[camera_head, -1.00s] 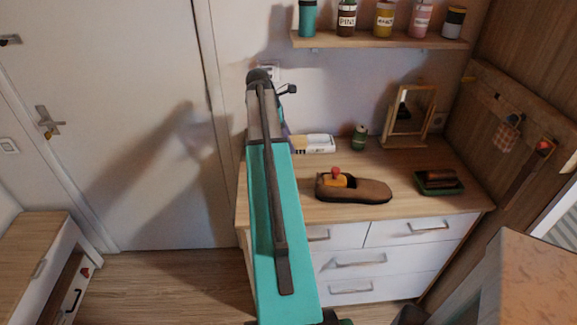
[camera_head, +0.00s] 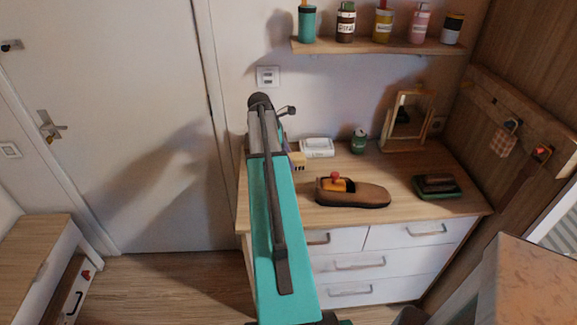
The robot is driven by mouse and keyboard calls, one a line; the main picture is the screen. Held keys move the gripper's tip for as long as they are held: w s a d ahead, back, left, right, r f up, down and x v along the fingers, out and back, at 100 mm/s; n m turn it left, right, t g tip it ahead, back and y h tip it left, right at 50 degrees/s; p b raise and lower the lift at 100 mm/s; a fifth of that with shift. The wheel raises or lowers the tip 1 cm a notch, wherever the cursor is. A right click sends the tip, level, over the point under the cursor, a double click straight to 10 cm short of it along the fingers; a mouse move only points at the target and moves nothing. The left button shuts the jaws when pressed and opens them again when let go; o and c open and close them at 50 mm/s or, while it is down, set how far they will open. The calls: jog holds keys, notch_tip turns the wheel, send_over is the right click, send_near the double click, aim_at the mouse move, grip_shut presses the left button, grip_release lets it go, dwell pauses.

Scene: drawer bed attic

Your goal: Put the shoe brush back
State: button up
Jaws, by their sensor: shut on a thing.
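My gripper (camera_head: 288,147) is mostly hidden behind the end of my teal arm, above the left part of the dresser top. A small tan piece with dark stripes along its lower edge, apparently the shoe brush (camera_head: 298,161), sticks out to the right of the arm there. My gripper is shut on it. I cannot tell whether the brush touches the dresser top. A brown shoe (camera_head: 366,195) with a yellow, red-knobbed piece in it lies to the right. A dark green tray (camera_head: 458,190) holding a dark brown piece stands farther right.
On the dresser (camera_head: 400,213), a white box (camera_head: 317,148), a green can (camera_head: 359,141) and a framed mirror (camera_head: 408,121) stand at the back. A shelf (camera_head: 380,47) with several bottles hangs above. A hook rail (camera_head: 520,105) is on the right wall.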

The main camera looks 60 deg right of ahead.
jog(key=shift+f+p, duration=0.5)
jog(key=shift+f, duration=1.25)
jog(key=shift+f, duration=0.15)
jog(key=o, duration=0.9)
jog(key=shift+o, duration=0.2)
jog(key=shift+r, duration=0.2)
jog(key=shift+b+v, duration=1.85)
jog(key=shift+v, duration=4.1)
